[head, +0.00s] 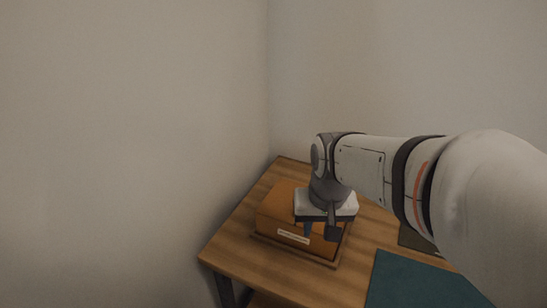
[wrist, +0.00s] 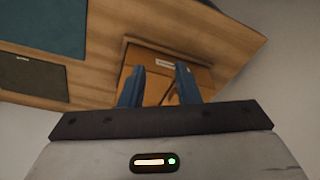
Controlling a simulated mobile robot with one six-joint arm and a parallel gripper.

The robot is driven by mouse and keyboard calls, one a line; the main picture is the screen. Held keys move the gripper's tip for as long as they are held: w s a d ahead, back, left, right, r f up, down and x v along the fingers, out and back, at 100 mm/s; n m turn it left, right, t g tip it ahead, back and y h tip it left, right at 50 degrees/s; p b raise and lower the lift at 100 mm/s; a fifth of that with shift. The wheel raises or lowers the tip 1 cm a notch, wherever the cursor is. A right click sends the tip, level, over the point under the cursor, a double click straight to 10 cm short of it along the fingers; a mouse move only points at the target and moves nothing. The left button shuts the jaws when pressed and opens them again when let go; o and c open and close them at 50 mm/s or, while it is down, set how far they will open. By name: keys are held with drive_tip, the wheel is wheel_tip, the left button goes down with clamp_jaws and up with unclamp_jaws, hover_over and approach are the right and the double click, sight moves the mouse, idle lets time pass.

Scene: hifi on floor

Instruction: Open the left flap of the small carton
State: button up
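The small carton (head: 272,212) is an orange-brown box with a pale label (head: 293,237) on its front face, standing on a wooden table. In the head view my gripper (head: 320,232) points down over the carton's right part and hides some of its top. In the wrist view the carton (wrist: 200,74) lies beyond and between my two blue fingers. The fingers stand apart with nothing visible held between them. I cannot tell whether they touch the carton. The left flap's edges are too small and dark to make out.
The wooden table (head: 225,250) stands in a corner, with walls behind and to the left. A teal mat (head: 415,285) lies at the front right, and a dark mat (head: 412,240) lies behind it, partly hidden by my arm. Bare wood shows left of the carton.

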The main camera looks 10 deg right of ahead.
drive_tip(key=w+f+m+p, duration=0.1)
drive_tip(key=w, duration=0.5)
drive_tip(key=w+f+m+g+p, duration=0.1)
drive_tip(key=w+m+p, duration=0.1)
drive_tip(key=w, duration=0.4)
drive_tip(key=w+f+m+g+p, duration=0.1)
drive_tip(key=w+f+m+p, duration=0.1)
drive_tip(key=w, duration=0.4)
drive_tip(key=shift+w+f, duration=0.1)
drive_tip(key=shift+w, duration=0.3)
drive_tip(key=shift+w+f+p, duration=0.2)
drive_tip(key=shift+f+p, duration=0.1)
wheel_tip(320, 180, down, 8)
drive_tip(key=shift+r+p, duration=0.2)
drive_tip(key=shift+p, duration=0.4)
drive_tip(key=shift+c, duration=0.2)
clamp_jaws()
